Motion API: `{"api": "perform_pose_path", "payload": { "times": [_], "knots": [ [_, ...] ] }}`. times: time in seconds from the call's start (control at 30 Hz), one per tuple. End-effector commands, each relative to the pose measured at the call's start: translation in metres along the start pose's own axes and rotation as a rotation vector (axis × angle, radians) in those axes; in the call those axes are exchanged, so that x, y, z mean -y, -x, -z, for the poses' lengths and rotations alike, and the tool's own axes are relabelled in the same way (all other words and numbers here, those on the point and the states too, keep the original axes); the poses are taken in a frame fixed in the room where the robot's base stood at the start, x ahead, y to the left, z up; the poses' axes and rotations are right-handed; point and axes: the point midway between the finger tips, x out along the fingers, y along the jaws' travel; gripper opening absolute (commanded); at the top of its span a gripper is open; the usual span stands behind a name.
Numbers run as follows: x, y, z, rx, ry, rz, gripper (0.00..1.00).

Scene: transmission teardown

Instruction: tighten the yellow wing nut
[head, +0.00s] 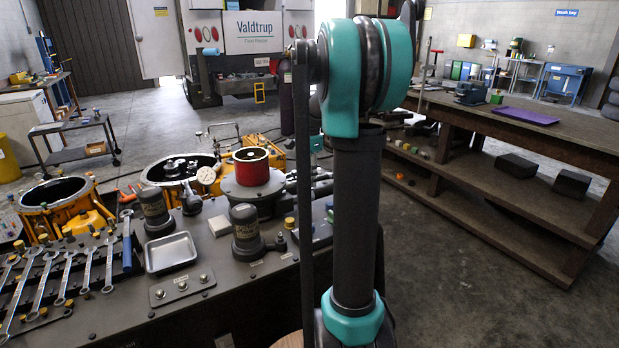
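I cannot make out a yellow wing nut for certain. A small yellow piece (289,222) sits on the dark bench beside a dark cylindrical unit (245,228), but it is too small to tell its shape. A red cylinder (251,167) stands on a round grey housing (248,192) behind it. My teal and dark grey arm rises through the middle of the head view and hides part of the bench. My gripper does not show.
Several wrenches (88,268) lie at the bench's left beside a metal tray (171,252). Open orange housings (60,205) stand behind. A wooden workbench (545,134) with a purple mat (525,116) stands right. Floor between the benches (450,270) is clear.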

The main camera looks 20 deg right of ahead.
Motion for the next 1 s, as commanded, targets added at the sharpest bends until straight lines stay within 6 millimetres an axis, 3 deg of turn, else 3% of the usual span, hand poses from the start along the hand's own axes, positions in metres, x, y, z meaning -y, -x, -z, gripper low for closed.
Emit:
{"api": "perform_pose_path", "payload": {
  "times": [0.23,0.7,1.0],
  "knots": [
    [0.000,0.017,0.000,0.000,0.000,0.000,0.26],
    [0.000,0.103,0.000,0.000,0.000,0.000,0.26],
    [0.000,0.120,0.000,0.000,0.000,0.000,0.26]
  ]
}}
